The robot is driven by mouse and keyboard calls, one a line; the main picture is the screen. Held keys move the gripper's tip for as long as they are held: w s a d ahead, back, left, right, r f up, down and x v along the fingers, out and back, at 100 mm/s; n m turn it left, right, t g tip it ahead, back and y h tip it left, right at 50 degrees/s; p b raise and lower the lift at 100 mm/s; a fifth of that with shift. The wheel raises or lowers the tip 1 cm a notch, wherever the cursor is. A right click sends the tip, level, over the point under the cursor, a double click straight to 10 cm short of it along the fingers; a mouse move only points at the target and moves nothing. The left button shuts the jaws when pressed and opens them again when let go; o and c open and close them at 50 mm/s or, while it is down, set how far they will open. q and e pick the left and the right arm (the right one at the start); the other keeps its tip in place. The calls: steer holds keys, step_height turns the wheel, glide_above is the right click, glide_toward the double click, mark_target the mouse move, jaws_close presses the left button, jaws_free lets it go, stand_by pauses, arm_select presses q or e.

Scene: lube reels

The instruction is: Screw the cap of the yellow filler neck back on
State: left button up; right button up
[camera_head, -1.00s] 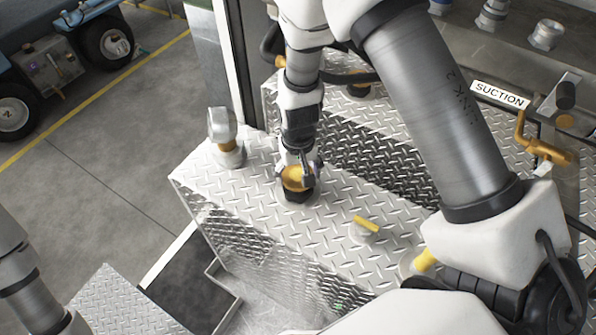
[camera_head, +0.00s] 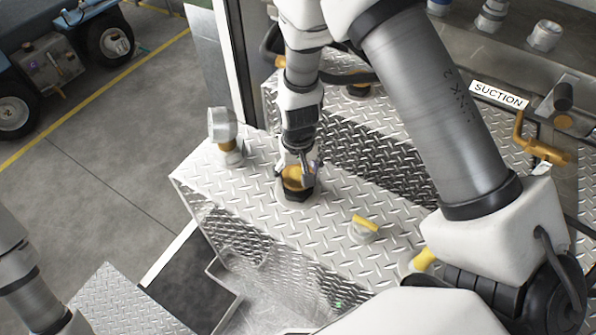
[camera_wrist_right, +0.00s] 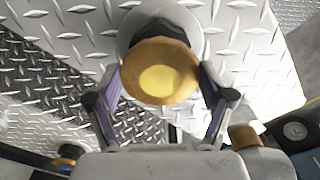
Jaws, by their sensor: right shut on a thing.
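The yellow cap (camera_head: 292,178) sits at the top of a filler neck with a dark collar (camera_head: 299,196) on the diamond-plate deck. In the right wrist view the round yellow cap (camera_wrist_right: 160,72) is between my right gripper's two fingers, one at each side. My right gripper (camera_head: 298,174) is shut on the cap from above. The dark collar (camera_wrist_right: 150,34) shows just beyond the cap; most of the neck under it is hidden, so I cannot tell how well the cap is seated. My left arm shows at the left edge, but its gripper is out of view.
A grey-capped fitting (camera_head: 224,135) stands on the deck to the left. A small yellow-handled fitting (camera_head: 365,226) is to the right. A SUCTION label (camera_head: 499,94) and a yellow valve handle (camera_head: 540,146) are further right. Bare deck (camera_head: 255,215) lies in front.

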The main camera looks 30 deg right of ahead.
steer(key=shift+f+b, duration=0.35)
steer(key=shift+f, duration=0.2)
stand_by(0.5)
steer(key=shift+r+m+p, duration=0.25)
steer(key=shift+m+p, duration=0.55)
steer(key=shift+p, duration=0.15)
steer(key=shift+m+p, duration=1)
steer(key=shift+m, duration=0.2)
steer(key=shift+f+m, duration=0.1)
steer(key=shift+m, duration=0.2)
steer(key=shift+w+f+m, duration=0.1)
steer(key=shift+f+m, duration=0.05)
steer(key=shift+m, duration=0.15)
